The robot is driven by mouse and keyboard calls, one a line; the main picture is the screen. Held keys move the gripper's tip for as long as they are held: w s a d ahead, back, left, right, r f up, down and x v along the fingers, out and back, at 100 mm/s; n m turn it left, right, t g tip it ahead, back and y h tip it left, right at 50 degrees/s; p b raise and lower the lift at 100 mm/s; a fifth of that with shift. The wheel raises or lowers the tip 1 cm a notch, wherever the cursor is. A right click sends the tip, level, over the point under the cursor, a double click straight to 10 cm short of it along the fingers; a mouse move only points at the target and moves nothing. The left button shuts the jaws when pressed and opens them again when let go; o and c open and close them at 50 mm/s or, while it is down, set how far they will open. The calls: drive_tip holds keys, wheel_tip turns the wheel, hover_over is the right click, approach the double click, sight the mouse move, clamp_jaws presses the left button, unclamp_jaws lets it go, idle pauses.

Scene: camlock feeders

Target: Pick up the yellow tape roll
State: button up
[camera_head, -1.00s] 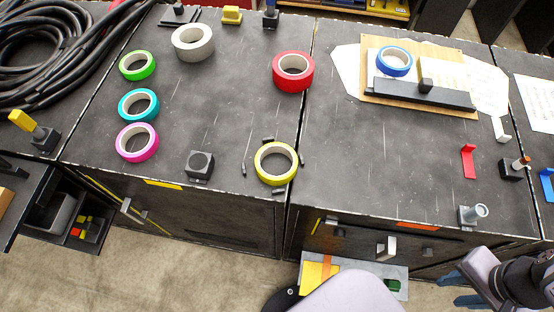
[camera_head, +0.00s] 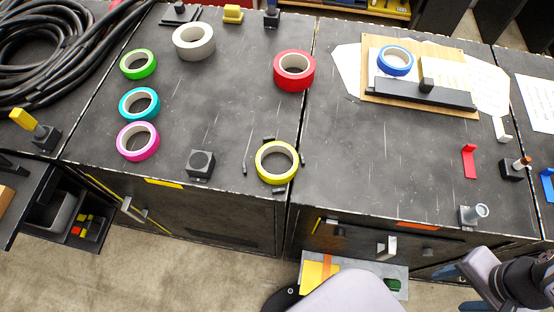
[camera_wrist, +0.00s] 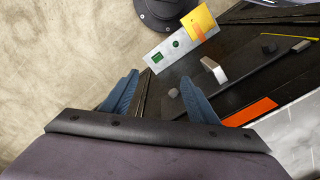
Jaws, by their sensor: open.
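The yellow tape roll (camera_head: 276,162) lies flat near the front edge of the dark bench top, in the middle of the head view, with small dark pieces around it. My gripper shows in the wrist view (camera_wrist: 160,98) as two blue fingers, apart, with nothing between them. It is away from the bench top, in front of the cabinet and above the floor. In the head view only a little blue of it shows at the lower right, beside my arm. The yellow tape roll is not in the wrist view.
Other rolls lie on the bench: red (camera_head: 294,71), white (camera_head: 194,42), green (camera_head: 138,64), teal (camera_head: 139,104), magenta (camera_head: 138,142) and blue (camera_head: 395,61). A dark block (camera_head: 200,165) stands left of the yellow roll.

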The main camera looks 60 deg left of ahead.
drive_tip(key=o, duration=0.5)
